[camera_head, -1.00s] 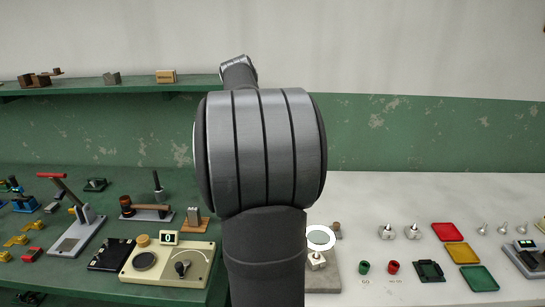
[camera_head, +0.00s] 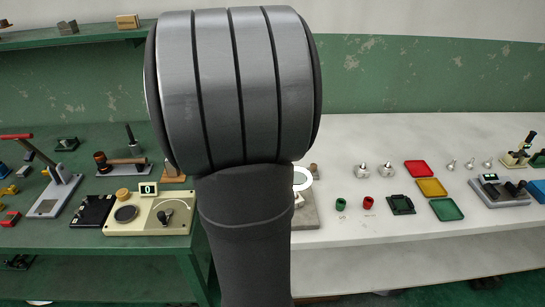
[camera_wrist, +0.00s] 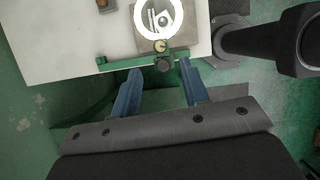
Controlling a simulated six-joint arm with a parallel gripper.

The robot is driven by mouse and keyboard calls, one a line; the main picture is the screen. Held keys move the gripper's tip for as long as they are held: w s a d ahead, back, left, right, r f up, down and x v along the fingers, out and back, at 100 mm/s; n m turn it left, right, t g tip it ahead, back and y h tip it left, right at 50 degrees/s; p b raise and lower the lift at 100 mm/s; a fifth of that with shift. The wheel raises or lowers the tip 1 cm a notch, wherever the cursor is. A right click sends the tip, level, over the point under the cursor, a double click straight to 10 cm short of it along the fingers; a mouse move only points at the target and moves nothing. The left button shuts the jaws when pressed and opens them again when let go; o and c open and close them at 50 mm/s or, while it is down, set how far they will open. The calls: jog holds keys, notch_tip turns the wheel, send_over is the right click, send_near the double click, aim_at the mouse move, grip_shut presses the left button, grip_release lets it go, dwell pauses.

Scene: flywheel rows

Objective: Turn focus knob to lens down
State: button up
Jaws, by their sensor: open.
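A white ring-shaped lens (camera_head: 303,178) stands over a grey base plate (camera_head: 305,214), partly hidden behind my arm in the head view. The wrist view shows the ring (camera_wrist: 141,24) from above, at the top of the picture. A round brass-coloured knob (camera_wrist: 160,46) lies just below it there, with a dark round part (camera_wrist: 165,64) beneath. I cannot tell which of these is the focus knob. My gripper (camera_wrist: 162,72) is open, its blue fingers apart and nothing visibly held between them. The knob lies beyond the fingertips, roughly between them in the picture. The head view hides my gripper.
A cream device (camera_head: 150,216) stands left on the green bench. A green bar (camera_wrist: 118,63) lies near the fingertips.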

jog(key=x, duration=0.6)
jog(key=shift+d+f, duration=0.15)
jog(key=shift+f, duration=0.25)
